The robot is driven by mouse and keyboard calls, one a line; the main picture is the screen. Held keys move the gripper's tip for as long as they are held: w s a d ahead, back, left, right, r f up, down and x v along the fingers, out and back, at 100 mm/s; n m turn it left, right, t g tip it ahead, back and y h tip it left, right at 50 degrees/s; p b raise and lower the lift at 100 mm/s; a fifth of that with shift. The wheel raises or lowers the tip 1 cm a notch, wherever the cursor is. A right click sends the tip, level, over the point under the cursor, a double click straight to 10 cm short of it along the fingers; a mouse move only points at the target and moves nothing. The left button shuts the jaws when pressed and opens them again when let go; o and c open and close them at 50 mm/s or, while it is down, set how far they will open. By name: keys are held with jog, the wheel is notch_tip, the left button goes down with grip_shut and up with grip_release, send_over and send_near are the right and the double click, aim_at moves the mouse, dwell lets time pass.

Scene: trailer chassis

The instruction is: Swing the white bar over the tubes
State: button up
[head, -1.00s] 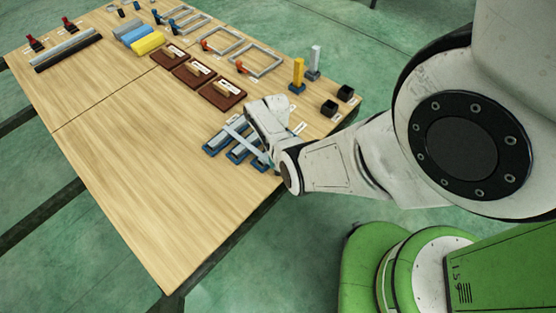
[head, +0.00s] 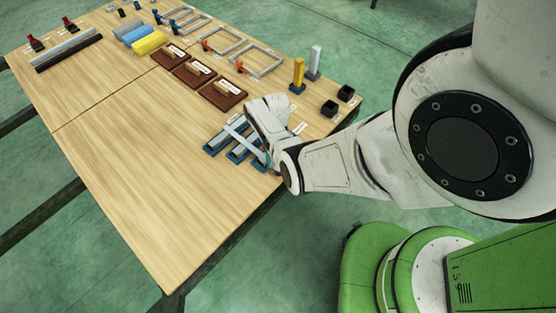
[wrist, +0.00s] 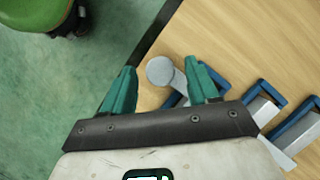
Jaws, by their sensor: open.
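The white bar (head: 246,144) lies slantwise across several grey tubes, which rest in blue cradles (head: 210,151) near the table's front right edge. In the wrist view the bar's round pale end (wrist: 160,71) shows between the two teal fingers of my gripper (wrist: 161,66). The fingers are apart, one on each side of that end; I cannot tell whether either touches it. The bar's other end (wrist: 277,155) and the blue cradles (wrist: 265,100) show at the right. In the head view my wrist hides most of my gripper and part of the tubes.
Brown boards with handles (head: 222,94) lie just behind the tubes. A yellow post (head: 297,75), a pale post (head: 314,63) and small black boxes (head: 329,109) stand along the right edge. The front left of the wooden table (head: 150,190) is bare.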

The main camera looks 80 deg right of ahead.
jog(key=p+v, duration=0.2)
jog(key=v, duration=0.8)
jog(key=shift+d+r, duration=0.1)
jog(key=a+r+n+h+p, duration=0.1)
jog(key=a+r+n, duration=0.4)
jog(key=a, duration=0.4)
jog(key=s+a+r+n+t+h+p, duration=0.1)
jog(key=a+r+n, duration=0.4)
jog(key=a, duration=0.5)
jog(key=a+r+n+t+h+p, duration=0.1)
jog(key=a+r+n, duration=0.3)
jog(key=a, duration=0.6)
jog(key=shift+s+r+n+h+p, duration=0.3)
jog(key=shift+r+n+h+p, duration=0.1)
jog(key=shift+h+p, duration=0.3)
jog(key=shift+a, duration=0.15)
